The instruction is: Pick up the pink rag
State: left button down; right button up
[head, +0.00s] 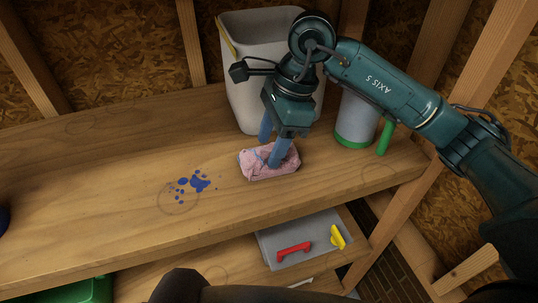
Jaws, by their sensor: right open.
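One fingertip reaches the rag's right part in the picture; the other is at the rag's far side. Whether they touch the rag cannot be told. The gripper is open. My left gripper is not in view.
A white bin (238,90) stands just behind the rag. A white and green container (355,118) is to its right. Blue stains (198,182) mark the bench (100,205) left of the rag. Below, a grey tray (280,236) holds a red handle and a yellow item.

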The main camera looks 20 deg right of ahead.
aim_at(263, 148)
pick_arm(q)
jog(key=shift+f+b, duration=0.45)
pick_arm(e)
jog(key=shift+f, duration=0.25)
jog(key=shift+c, duration=0.2)
